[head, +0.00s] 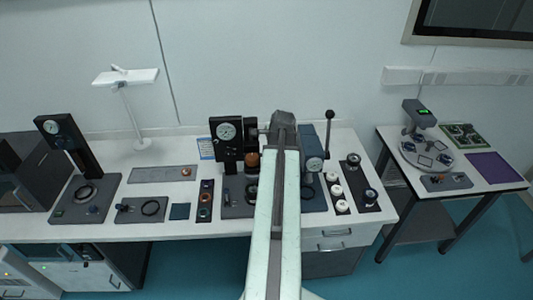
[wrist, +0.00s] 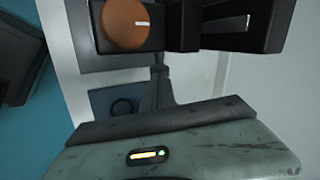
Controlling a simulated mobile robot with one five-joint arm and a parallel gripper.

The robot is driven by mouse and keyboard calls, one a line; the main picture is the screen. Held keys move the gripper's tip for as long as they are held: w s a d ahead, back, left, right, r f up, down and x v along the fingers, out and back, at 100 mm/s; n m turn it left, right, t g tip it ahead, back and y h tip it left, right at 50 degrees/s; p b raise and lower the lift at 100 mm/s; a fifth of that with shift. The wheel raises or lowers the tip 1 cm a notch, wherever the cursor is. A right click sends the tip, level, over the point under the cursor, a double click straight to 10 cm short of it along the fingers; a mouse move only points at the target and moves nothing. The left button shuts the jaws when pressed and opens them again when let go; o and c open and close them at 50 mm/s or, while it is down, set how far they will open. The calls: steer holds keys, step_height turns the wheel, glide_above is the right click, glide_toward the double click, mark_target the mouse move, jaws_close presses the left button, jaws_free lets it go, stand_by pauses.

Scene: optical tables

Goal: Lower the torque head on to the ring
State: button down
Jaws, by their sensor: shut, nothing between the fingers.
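A black unit with a round dial (head: 226,131) stands at the middle of the long table, with an orange knob (head: 253,159) beside my arm. The orange knob (wrist: 124,25) with a white mark is large at the top of the wrist view, on a black housing (wrist: 215,30). I cannot tell for certain which part is the torque head. A dark ring (wrist: 122,107) lies on a plate below. My gripper (head: 284,117) is shut and empty, in front of the unit; its fingers (wrist: 160,75) appear just below the housing. My arm hides part of the unit's base.
Another dial stand (head: 66,142) with a ring (head: 86,193) is at the left. A press with a lever (head: 328,135) stands right of my arm, beside white round parts (head: 338,190). A side table (head: 385,140) is at the right. A lamp (head: 126,76) stands behind.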

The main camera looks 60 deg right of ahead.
steer(key=shift+w+f, duration=0.2)
steer(key=shift+f, duration=0.1)
step_height(320, 180, down, 10)
steer(key=b, duration=1)
steer(key=shift+f+b, duration=0.25)
steer(key=shift+b, duration=0.05)
steer(key=shift+s+a, duration=0.1)
steer(key=shift+a, duration=0.05)
